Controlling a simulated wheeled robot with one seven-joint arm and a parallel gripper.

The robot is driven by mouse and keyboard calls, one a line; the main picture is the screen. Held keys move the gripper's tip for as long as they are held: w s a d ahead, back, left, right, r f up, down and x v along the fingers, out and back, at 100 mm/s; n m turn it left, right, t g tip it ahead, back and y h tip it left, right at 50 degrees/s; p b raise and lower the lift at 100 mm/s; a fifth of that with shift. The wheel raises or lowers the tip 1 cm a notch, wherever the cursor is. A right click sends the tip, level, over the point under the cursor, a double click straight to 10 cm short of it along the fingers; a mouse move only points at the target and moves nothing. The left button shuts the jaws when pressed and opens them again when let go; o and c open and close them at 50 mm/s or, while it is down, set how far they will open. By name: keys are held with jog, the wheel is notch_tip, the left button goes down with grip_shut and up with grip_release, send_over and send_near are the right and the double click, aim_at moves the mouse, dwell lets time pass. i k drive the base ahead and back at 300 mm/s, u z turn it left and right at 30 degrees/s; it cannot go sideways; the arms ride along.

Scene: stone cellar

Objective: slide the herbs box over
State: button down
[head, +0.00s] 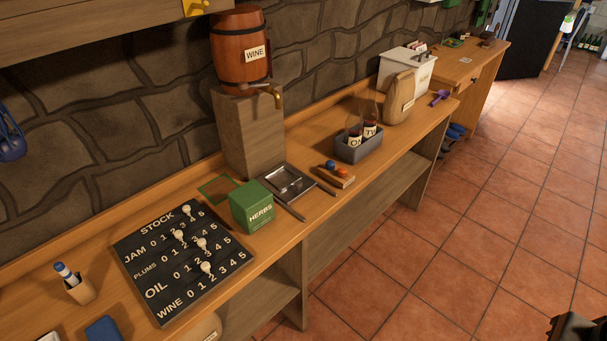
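The herbs box (252,207) is a green cube with a white HERBS label, standing upright on the wooden counter (335,206). It stands at the right edge of the black stock board. A green square outline (202,190) is marked on the counter just behind and left of the box, towards the wall; the box stands outside most of it, and its near corner is hard to make out. A dark piece at the bottom right corner looks like my gripper (575,326), cut off by the frame. It is far from the box, over the floor, and its fingers cannot be made out.
The stock board (183,262) with white pegs lies left of the box. A metal tray (287,182) lies close on its right, with a wine barrel (240,55) on a wooden stand (250,135) behind. A grey bottle crate (358,149) stands farther right. The tiled floor is open.

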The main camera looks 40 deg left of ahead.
aim_at(252, 205)
jog(key=u, duration=0.75)
jog(key=i, duration=0.9)
jog(key=u, duration=1.45)
jog(key=i, duration=0.25)
jog(key=u, duration=0.15)
